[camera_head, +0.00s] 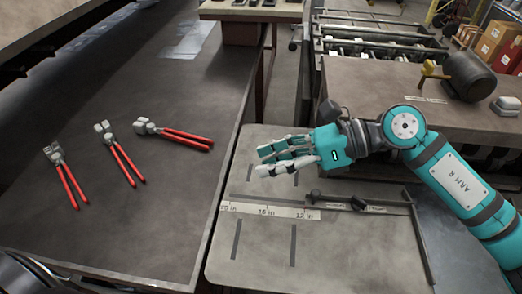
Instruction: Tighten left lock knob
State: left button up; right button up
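My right gripper (264,160) reaches in from the right on a teal arm. Its grey-and-teal fingers are spread apart with nothing between them, above the pale work plate (265,260). A small dark knob-like part (358,203) sits on a dark bar (385,208) at the right of the plate. It is below and to the right of the gripper in the picture, apart from it. I cannot tell for sure whether this is the left lock knob. My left gripper is not in view.
A ruler strip (270,210) with inch marks runs across the plate. Several red-handled tools (120,160) lie on the dark table (130,225) at left. A yellow-handled tool (432,72) and a dark rounded block (468,76) stand on the back bench. The plate's front is clear.

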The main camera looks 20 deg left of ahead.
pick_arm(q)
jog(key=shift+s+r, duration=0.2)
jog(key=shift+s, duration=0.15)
pick_arm(e)
jog(key=r+y, duration=0.1)
jog(key=a+r+m, duration=0.1)
jog(key=s+r+y, duration=0.1)
jog(key=shift+a+m+y, duration=0.25)
jog(key=shift+m+y, duration=0.05)
jog(key=m+t+h+b, duration=0.2)
jog(key=m+t+h, duration=0.15)
jog(key=h, duration=1.15)
send_near(360, 199)
pick_arm(q)
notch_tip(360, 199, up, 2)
jog(key=p, duration=0.4)
pick_arm(e)
jog(key=shift+n+t, duration=0.35)
jog(key=shift+t, duration=0.1)
jog(key=f, duration=0.9)
jog(key=shift+s+a, duration=0.15)
jog(key=shift+s, duration=0.25)
jog(key=shift+c, duration=0.3)
